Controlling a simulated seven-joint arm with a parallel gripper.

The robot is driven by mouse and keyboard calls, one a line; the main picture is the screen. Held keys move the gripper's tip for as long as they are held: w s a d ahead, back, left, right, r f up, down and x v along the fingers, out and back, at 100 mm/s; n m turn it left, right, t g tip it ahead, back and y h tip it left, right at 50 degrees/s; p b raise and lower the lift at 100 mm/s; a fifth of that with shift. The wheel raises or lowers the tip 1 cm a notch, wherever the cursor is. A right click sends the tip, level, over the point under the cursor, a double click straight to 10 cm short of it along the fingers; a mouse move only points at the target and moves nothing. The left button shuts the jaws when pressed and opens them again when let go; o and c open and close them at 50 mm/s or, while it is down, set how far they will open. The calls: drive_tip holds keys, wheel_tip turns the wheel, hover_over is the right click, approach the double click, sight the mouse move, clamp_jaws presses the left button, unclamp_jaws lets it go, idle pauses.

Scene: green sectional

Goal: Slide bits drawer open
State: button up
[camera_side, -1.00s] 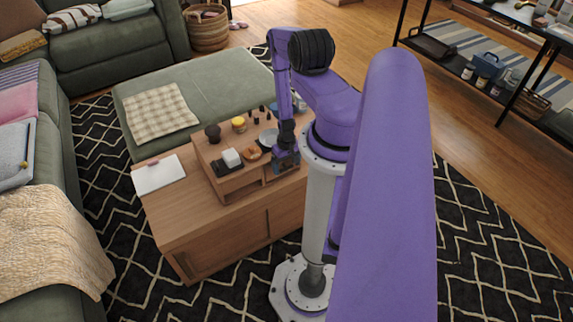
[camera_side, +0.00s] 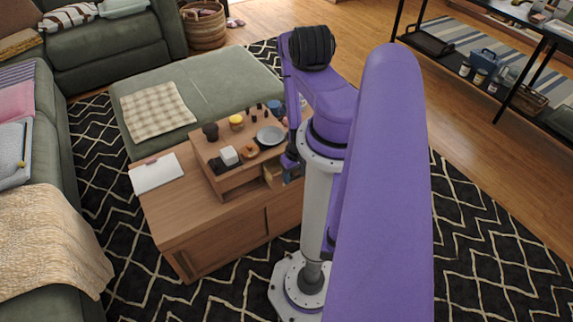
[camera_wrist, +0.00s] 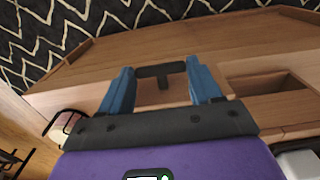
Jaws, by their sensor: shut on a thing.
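The small wooden drawer unit (camera_side: 232,183) stands on top of a larger wooden cabinet. A light wooden drawer part (camera_side: 270,178) shows beyond its front, next to my gripper, so the drawer looks partly out. In the wrist view, my gripper (camera_wrist: 161,80) has its two blue fingers either side of a dark T-shaped piece (camera_wrist: 160,71) that looks like the drawer's handle. The fingers are shut on it, though the exact contact is hard to see. In the side view, my column and arm partly hide the gripper. The drawer's contents are not clear.
On the unit stand a grey dish (camera_side: 270,135), a yellow-lidded jar (camera_side: 236,122), a dark pot (camera_side: 210,131) and a white block (camera_side: 228,155). A white pad (camera_side: 157,173) lies on the cabinet's left. An open compartment (camera_wrist: 266,86) shows right of my gripper.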

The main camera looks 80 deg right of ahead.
drive_tip(key=s+a, duration=0.3)
drive_tip(key=shift+s+a, duration=0.4)
drive_tip(key=o, duration=1.5)
drive_tip(key=shift+r, duration=8.65)
drive_tip(key=shift+r, duration=0.1)
